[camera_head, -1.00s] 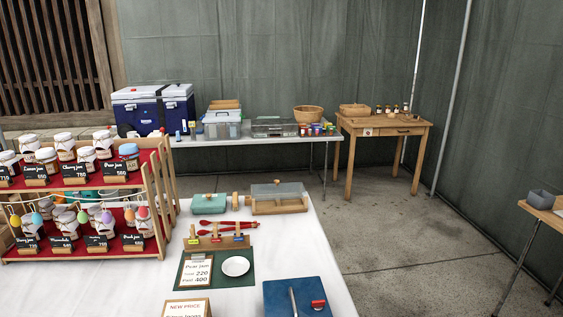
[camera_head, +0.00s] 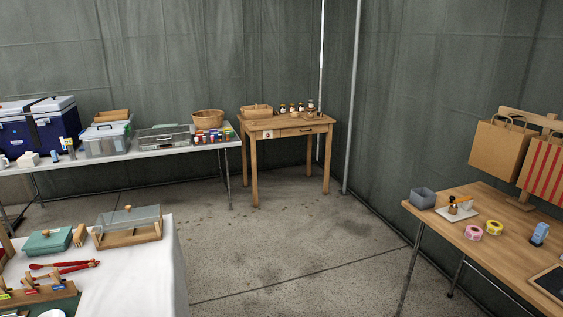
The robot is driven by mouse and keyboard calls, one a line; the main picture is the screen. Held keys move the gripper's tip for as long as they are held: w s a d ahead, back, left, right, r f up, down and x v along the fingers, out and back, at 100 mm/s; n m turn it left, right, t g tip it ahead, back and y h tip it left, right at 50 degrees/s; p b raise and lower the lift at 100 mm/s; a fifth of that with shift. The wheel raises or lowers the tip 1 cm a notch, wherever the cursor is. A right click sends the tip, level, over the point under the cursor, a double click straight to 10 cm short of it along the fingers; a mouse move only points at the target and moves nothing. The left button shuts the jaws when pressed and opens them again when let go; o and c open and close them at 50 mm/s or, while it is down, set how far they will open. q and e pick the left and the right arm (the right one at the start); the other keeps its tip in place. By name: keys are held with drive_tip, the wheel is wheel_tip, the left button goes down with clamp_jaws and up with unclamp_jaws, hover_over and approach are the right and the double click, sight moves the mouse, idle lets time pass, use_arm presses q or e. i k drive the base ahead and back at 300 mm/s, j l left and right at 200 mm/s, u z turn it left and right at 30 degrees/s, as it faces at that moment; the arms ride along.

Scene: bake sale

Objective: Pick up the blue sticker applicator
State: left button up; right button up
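A small blue upright device (camera_head: 540,234), which looks like the sticker applicator, stands on the wooden-topped table (camera_head: 480,247) at the right. It is small in view, so its details are hard to tell. A pink roll (camera_head: 474,233) and a yellow roll (camera_head: 494,228) lie to its left on the same table. Neither of my grippers is in view, and nothing is seen touching the blue device.
A grey box (camera_head: 422,198), a stamp on a white pad (camera_head: 454,206), a dark framed board (camera_head: 549,283) and paper bags (camera_head: 499,148) share the right table. A white-covered table (camera_head: 140,280) stands at lower left. Open concrete floor (camera_head: 300,240) lies between.

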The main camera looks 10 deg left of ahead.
sight(55, 156)
drive_tip(key=i+l+u, duration=0.1)
drive_tip(key=i, duration=0.4)
drive_tip(key=i+l+u, duration=0.15)
drive_tip(key=i+l, duration=0.2)
drive_tip(key=i, duration=0.15)
drive_tip(key=i+j+u, duration=0.1)
drive_tip(key=i+u, duration=0.2)
drive_tip(key=i, duration=0.4)
drive_tip(key=i+l+u, duration=0.1)
drive_tip(key=i+u, duration=0.25)
drive_tip(key=i, duration=1.85)
drive_tip(key=i+j+u, duration=0.1)
drive_tip(key=i+u, duration=0.25)
drive_tip(key=i, duration=0.35)
drive_tip(key=i+l+u, duration=0.1)
drive_tip(key=i+u, duration=0.3)
drive_tip(key=i, duration=0.25)
drive_tip(key=i+j+z, duration=0.15)
drive_tip(key=i+j, duration=0.85)
drive_tip(key=i+j+z, duration=0.15)
drive_tip(key=j, duration=0.9)
drive_tip(key=j+z, duration=0.2)
drive_tip(key=j, duration=0.9)
drive_tip(key=i, duration=0.05)
